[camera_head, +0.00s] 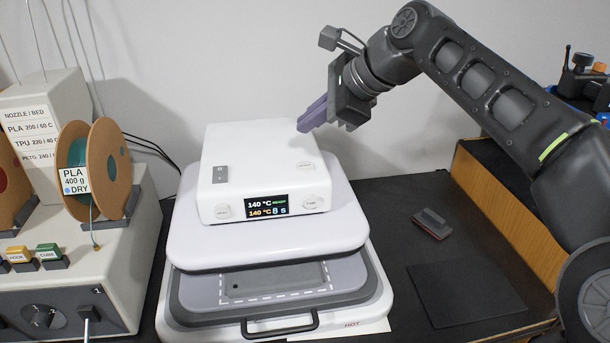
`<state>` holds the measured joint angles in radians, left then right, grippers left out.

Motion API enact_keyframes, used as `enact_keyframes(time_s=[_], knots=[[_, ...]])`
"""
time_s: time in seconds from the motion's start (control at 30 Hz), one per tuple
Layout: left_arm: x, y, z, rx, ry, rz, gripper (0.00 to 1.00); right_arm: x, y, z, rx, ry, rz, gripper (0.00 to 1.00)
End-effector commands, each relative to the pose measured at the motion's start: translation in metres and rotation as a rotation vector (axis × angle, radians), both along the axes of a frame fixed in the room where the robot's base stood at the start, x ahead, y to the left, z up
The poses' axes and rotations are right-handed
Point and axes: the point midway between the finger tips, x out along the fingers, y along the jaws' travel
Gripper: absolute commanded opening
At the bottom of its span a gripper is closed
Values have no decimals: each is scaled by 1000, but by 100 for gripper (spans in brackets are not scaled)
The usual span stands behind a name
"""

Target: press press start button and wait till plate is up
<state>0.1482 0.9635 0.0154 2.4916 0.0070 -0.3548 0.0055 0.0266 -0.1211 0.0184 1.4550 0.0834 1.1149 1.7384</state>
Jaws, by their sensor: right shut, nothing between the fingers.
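The white heat press (250,245) stands on the dark table with its control box (262,178) on top. A round button (304,164) with small unreadable lettering sits on the box top at the right, with two knobs or buttons (223,211) (311,201) at the front edge. The upper plate (270,238) is above a lower tray (272,282) holding a dark flat piece, partly covered. My right gripper (304,126) is shut and empty, just above and behind the round button, apart from it. My left gripper is out of view.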

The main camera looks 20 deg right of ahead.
Motion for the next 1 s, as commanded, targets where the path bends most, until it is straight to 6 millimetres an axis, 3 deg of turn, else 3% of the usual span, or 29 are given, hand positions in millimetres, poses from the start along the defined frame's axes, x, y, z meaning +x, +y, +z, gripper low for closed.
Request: enact_keyframes(time_s=[0.03,0.13,0.4,1.0], knots=[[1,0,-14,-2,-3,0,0,0,0,-15,0,0,0,0],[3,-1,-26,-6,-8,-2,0,0,0,-28,0,0,0,0],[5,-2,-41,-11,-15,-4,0,0,0,-51,0,-1,-1,0],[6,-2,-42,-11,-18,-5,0,0,0,-54,0,-1,-1,0]])
